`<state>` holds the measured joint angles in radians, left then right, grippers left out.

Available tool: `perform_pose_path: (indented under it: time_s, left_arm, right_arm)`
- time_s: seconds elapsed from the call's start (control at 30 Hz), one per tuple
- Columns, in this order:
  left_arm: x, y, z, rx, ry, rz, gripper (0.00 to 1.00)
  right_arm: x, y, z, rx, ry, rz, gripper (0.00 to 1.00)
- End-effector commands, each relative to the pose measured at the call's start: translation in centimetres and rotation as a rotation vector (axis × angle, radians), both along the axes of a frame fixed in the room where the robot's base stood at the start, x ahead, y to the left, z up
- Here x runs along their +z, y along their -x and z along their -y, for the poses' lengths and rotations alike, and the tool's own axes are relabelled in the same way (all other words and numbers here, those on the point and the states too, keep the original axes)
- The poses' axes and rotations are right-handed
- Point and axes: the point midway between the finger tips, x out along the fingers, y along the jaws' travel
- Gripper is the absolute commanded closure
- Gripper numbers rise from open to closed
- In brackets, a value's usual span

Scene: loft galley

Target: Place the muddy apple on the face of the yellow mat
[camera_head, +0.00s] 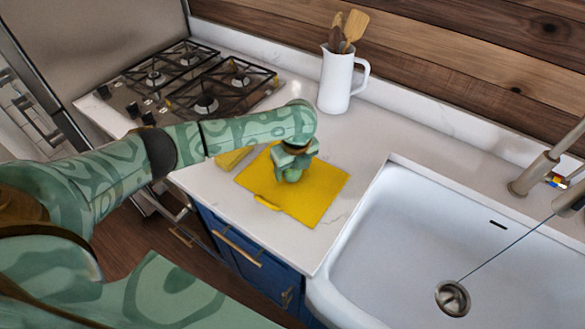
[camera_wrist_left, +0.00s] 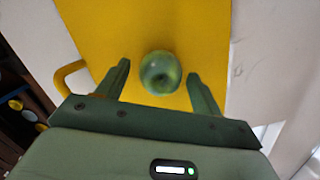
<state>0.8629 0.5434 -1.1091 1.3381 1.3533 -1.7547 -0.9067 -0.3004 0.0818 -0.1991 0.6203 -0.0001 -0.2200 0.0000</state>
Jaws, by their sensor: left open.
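The apple (camera_head: 292,175), green with darker smudges, is over the face of the yellow mat (camera_head: 320,190) and appears to rest on it. In the left wrist view the apple (camera_wrist_left: 160,72) lies between the fingertips, with the yellow mat (camera_wrist_left: 200,25) behind it. My left gripper (camera_head: 293,166) reaches down over the mat from above. In the wrist view its two fingers (camera_wrist_left: 158,74) stand apart, with a gap on each side of the apple. The apple's underside is hidden. My right gripper is not in view.
A yellow block-like item (camera_head: 234,158) lies beside the mat, left. A white jug (camera_head: 337,82) with wooden utensils stands behind. The gas hob (camera_head: 200,85) is at the back left. The white sink (camera_head: 440,240) opens to the right; the counter's front edge is close to the mat.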

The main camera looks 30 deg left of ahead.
Motion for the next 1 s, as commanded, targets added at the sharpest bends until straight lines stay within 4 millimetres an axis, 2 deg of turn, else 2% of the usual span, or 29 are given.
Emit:
perform_pose_path:
  time_s: [0.03,0.2,0.43,0.6,1.0]
  left_arm:
    - [1.5,0.0,0.1,-0.002,0.001,0.004,0.33]
    - [5.7,0.4,0.6,-0.002,0.000,0.006,0.33]
    - [9.9,0.9,1.2,0.000,0.001,0.003,0.33]
    - [11.0,1.0,1.3,0.001,0.001,0.001,0.33]
    - [11.0,1.1,1.3,0.001,0.001,0.001,0.33]
  right_arm:
    - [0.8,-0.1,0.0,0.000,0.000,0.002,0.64]
    - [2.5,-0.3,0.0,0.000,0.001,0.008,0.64]
    - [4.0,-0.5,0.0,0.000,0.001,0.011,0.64]
    - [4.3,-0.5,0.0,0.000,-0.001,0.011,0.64]
    - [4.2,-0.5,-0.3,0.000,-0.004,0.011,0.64]
